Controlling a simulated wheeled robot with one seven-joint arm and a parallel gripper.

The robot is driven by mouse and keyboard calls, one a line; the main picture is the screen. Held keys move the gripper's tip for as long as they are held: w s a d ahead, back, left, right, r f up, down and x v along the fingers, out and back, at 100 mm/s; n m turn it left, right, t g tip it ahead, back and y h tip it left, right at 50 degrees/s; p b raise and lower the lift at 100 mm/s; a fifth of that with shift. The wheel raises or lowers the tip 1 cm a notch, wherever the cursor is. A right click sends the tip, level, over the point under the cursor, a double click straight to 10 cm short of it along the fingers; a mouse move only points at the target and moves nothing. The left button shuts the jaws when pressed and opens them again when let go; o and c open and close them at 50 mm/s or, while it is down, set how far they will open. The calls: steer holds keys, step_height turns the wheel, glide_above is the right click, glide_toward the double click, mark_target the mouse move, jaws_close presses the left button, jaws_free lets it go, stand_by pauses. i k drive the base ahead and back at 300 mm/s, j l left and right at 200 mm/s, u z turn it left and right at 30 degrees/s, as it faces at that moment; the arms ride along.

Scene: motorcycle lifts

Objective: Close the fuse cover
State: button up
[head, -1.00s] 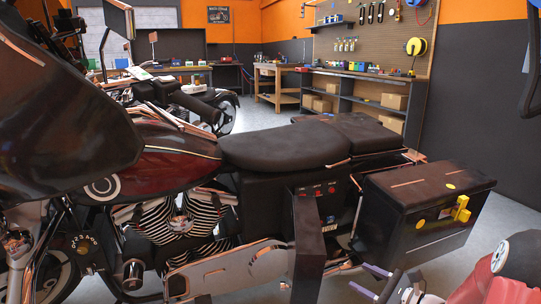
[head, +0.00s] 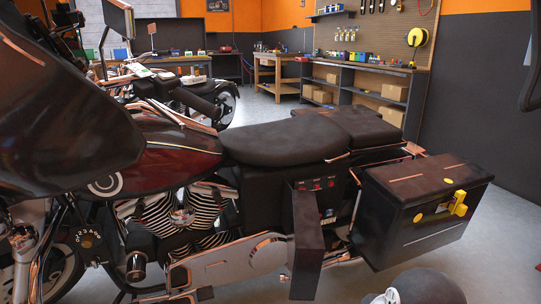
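The fuse cover (head: 307,243) is a dark, upright flap on the side of the motorcycle, below the seat. It stands open, swung outward from the body. Behind it is the fuse recess (head: 317,184), with small red and light parts showing; the cover hides part of it. My gripper's fingers are not in view. A dark rounded part of my arm (head: 424,288) shows at the bottom edge, right of the cover and apart from it in the picture.
The motorcycle seat (head: 280,143) is above the recess. A dark side case (head: 415,215) with a yellow latch (head: 458,203) juts out to the right of the cover. Grey floor (head: 495,262) is clear at the lower right. A workbench (head: 365,68) stands far behind.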

mark_target(305, 245)
steer(key=i+j+z, duration=0.15)
steer(key=j, duration=0.35)
steer(key=j+z, duration=0.2)
steer(key=j, duration=0.35)
steer(key=i+l+z, duration=0.1)
steer(key=z, duration=0.2)
steer(key=i+l+z, duration=0.1)
steer(key=z, duration=0.25)
steer(key=l, duration=0.1)
